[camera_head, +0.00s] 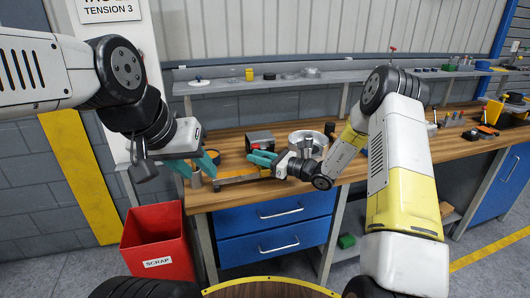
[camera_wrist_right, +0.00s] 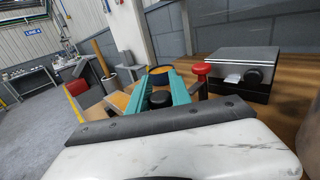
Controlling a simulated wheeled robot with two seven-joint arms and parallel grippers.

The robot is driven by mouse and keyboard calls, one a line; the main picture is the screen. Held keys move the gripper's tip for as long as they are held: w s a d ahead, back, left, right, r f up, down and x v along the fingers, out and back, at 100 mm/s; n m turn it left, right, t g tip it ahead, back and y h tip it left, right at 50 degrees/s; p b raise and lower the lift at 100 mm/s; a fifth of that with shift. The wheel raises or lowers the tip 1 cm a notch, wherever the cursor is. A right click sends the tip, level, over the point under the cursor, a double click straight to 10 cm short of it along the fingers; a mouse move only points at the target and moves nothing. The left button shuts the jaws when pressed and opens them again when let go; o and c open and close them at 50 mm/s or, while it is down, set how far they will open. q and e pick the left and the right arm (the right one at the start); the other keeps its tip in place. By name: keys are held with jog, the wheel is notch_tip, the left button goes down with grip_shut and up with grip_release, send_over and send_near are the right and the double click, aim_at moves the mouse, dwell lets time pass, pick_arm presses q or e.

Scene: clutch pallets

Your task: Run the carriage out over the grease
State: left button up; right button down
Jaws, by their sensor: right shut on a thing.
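A low orange-brown rail-like piece (camera_head: 240,179) lies along the bench's front edge. My right gripper (camera_head: 262,158) is at its right end. In the right wrist view its teal fingers (camera_wrist_right: 160,92) are shut around a round black knob (camera_wrist_right: 160,99); I cannot tell whether this belongs to the carriage. A dark round tin with an orange-yellow surface, perhaps the grease, shows beyond the fingertips (camera_wrist_right: 161,71) and behind my left gripper (camera_head: 213,153). My left gripper (camera_head: 194,169) has its teal fingers apart above a grey cylinder (camera_head: 196,180) at the bench's left end.
A dark box with a light top (camera_wrist_right: 243,65) stands behind my right gripper, a red knob (camera_wrist_right: 201,69) beside it. A round metal part (camera_head: 307,140) stands to the right. A red scrap bin (camera_head: 157,240) is on the floor at left. A shelf (camera_head: 260,82) runs behind.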

jog(key=s+a, duration=0.1)
jog(key=a, duration=0.2)
jog(key=s+a, duration=0.1)
jog(key=a, duration=0.2)
jog(key=s+a, duration=0.1)
jog(key=a, duration=0.2)
jog(key=shift+a, duration=0.3)
jog(key=c, duration=1.2)
grip_release()
jog(key=v, duration=0.8)
